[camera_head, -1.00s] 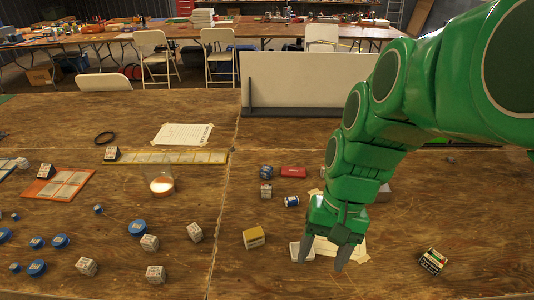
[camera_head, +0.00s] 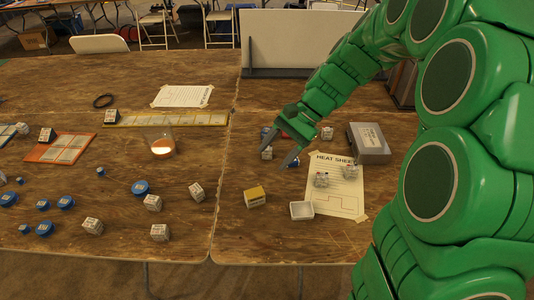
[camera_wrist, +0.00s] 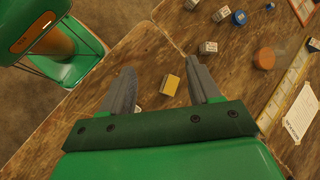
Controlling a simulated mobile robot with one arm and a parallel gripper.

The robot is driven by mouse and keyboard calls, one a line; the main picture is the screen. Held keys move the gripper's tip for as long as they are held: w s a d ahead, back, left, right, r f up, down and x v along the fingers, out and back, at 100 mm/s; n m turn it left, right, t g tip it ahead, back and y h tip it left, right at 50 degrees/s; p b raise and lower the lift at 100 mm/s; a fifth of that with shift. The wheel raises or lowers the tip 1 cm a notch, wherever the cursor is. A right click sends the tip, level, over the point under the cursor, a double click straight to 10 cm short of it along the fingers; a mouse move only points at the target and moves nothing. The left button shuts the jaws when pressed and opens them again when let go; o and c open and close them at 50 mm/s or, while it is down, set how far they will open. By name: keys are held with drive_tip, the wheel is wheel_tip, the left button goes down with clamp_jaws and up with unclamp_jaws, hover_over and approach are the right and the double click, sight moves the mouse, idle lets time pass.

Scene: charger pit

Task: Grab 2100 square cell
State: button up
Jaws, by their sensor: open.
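Several small pale square cells with printed faces lie on the wooden table, but their numbers are too small to read, so I cannot tell which is the 2100. One cell (camera_head: 196,192) is left of the yellow block (camera_head: 254,197); others (camera_head: 153,202) lie farther left. Another cell (camera_head: 266,153) is close beside my gripper (camera_head: 278,156). My gripper is open and empty, pointing down over the far part of the right-hand table. In the wrist view, the yellow block (camera_wrist: 170,84) shows between the fingers (camera_wrist: 161,70), lower down.
A grey box (camera_head: 369,144) is right of my gripper. A white panel (camera_head: 290,40) stands behind.

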drive_tip(key=w+a+f+m+y, duration=0.1)
drive_tip(key=w+f+m+y, duration=0.2)
drive_tip(key=w, duration=0.6)
drive_tip(key=m+t+y, duration=0.3)
drive_tip(key=m+t, duration=0.1)
drive_tip(key=m, duration=0.5)
approach(267, 150)
drive_tip(key=shift+w+a+f, duration=0.25)
drive_tip(key=shift+a+f, duration=0.75)
drive_tip(key=shift+f, duration=0.4)
drive_tip(key=shift+w+r+x, duration=0.1)
drive_tip(key=shift+w+x, duration=0.05)
drive_tip(key=shift+x, duration=1.8)
drive_tip(key=shift+w+r+x, duration=0.15)
drive_tip(key=shift+w+x, duration=0.05)
drive_tip(key=shift+x, duration=1.7)
drive_tip(key=c, duration=1.1)
drive_tip(key=shift+r, duration=0.15)
drive_tip(key=shift+c, duration=0.2)
